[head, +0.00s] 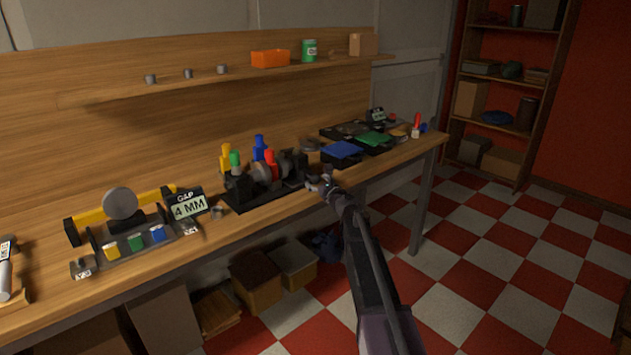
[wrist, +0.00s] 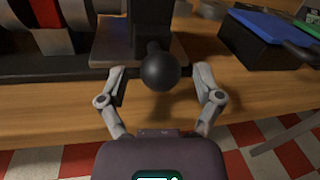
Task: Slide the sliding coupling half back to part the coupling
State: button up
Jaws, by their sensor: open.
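The black rig (head: 270,193) with the coupling stands on the bench in the head view. Its grey discs (head: 261,173) sit among coloured-topped posts; which one is the sliding half I cannot tell. In the wrist view a round black knob (wrist: 160,71) sticks out toward me from a dark upright (wrist: 122,28) on the rig. My gripper (wrist: 160,74) is open, one finger on each side of the knob, with gaps visible at both sides. In the head view my gripper (head: 319,184) is at the rig's right end. Grey and red round parts (wrist: 50,25) show at the upper left of the wrist view.
A blue-topped box (head: 342,149) and a green-topped box (head: 374,139) stand to the right of the rig. A "GAP 4 MM" display (head: 188,205) and a tray with coloured blocks (head: 135,243) stand to the left. The bench front edge is just below my gripper.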

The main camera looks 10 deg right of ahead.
jog(key=shift+w+a, duration=0.15)
jog(key=shift+w, duration=0.35)
jog(key=shift+c, duration=0.2)
grip_shut()
jog(key=shift+w+d, duration=0.5)
jog(key=shift+d, duration=0.4)
jog(key=shift+w+d, duration=0.5)
jog(key=shift+d, duration=0.35)
jog(key=shift+o, duration=0.2)
grip_release()
jog(key=shift+d, duration=0.1)
jog(key=shift+s, duration=0.2)
jog(key=v, duration=1.1)
jog(key=shift+s, duration=0.3)
